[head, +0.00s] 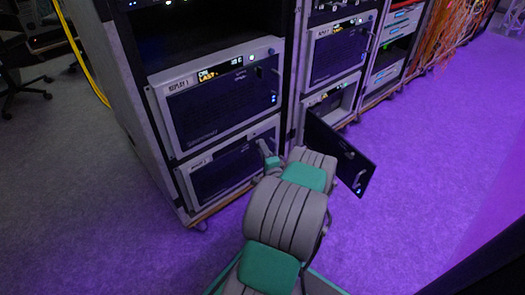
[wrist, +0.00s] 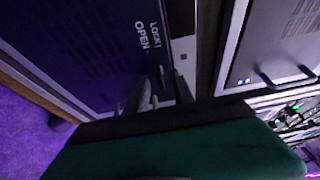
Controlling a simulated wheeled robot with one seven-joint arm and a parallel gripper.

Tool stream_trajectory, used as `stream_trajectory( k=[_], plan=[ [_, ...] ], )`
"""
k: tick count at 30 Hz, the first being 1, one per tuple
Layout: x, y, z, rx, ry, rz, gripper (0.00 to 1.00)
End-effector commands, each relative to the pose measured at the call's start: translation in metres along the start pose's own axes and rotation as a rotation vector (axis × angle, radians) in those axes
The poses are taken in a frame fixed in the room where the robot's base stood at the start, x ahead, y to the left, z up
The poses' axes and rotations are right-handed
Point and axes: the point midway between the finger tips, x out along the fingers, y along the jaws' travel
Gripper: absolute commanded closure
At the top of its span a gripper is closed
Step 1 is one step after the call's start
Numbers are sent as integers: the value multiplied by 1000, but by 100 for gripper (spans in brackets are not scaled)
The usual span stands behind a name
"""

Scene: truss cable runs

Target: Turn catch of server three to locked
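My gripper (head: 268,155) is at the right edge of the lower-left server (head: 228,168), a dark-fronted unit whose label is too small to read. In the wrist view, the gripper fingers (wrist: 157,92) reach toward a server front (wrist: 80,45) printed with LOCK and OPEN. The fingers stand apart, with a small pale piece (wrist: 155,100) between them, perhaps part of the catch. The catch is mostly hidden by the fingers, so its setting and any contact cannot be told.
Another server (head: 220,105) sits above in the same rack. In the neighbouring rack a dark door (head: 340,155) hangs open, close to my arm's right side. Purple-lit floor (head: 430,130) is clear on the right. A yellow cable (head: 80,55) runs along the left.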

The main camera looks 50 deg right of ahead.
Motion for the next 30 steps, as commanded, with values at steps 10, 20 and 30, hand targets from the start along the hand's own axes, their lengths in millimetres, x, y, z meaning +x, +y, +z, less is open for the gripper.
stream_trajectory(
  k=[10,20,30],
  plan=[
    [-1,0,0,0,0,1,89],
    [-1,0,0,-1,0,1,100],
    [-1,0,0,3,0,2,100]
  ],
)
